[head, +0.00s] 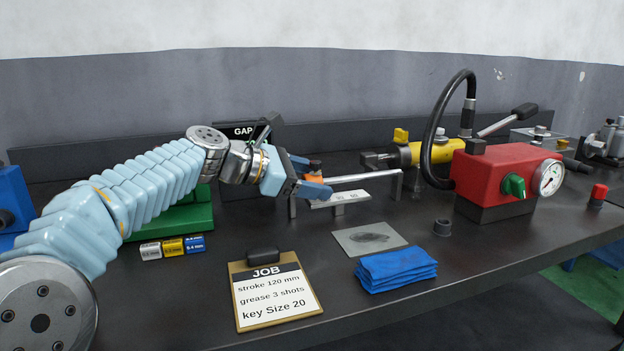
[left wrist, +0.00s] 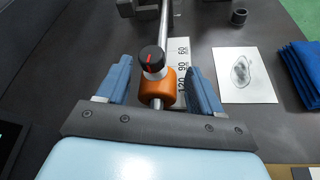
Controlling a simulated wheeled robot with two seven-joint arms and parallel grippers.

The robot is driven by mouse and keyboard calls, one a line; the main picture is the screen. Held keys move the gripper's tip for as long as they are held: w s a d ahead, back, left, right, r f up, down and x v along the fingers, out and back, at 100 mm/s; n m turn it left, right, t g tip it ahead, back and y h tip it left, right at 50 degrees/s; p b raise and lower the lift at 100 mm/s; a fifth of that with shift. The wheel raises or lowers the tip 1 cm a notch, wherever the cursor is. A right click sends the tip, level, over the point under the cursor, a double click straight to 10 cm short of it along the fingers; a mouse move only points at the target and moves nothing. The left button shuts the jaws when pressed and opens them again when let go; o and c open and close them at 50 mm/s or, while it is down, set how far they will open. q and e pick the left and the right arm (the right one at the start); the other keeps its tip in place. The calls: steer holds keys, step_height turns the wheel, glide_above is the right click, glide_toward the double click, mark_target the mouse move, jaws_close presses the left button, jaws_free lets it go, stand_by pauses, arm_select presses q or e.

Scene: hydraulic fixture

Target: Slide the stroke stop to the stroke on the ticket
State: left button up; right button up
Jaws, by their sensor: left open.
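The stroke stop is an orange collar (head: 314,178) with a black knob on top, threaded on a steel rod (head: 362,178). In the left wrist view the collar (left wrist: 157,87) sits between my two blue fingers, near the 120 mark of the white scale (left wrist: 183,62). The knob (left wrist: 153,60) carries a red line. My left gripper (left wrist: 160,70) is open around the collar, with a visible gap on each side. In the head view the left gripper (head: 316,177) partly hides the stop. The job ticket (head: 275,291) reads stroke 120 mm. My right gripper is out of view.
A red pump (head: 500,178) with a gauge and a yellow cylinder (head: 428,152) stand at the right. A stained sheet (head: 368,239) and folded blue cloth (head: 396,269) lie in front.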

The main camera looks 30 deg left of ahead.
arm_select(q)
steer(key=v, duration=1.3)
steer(key=shift+s+a+r+p, duration=0.15)
steer(key=shift+s+r+p, duration=0.05)
steer(key=shift+s+p, duration=0.1)
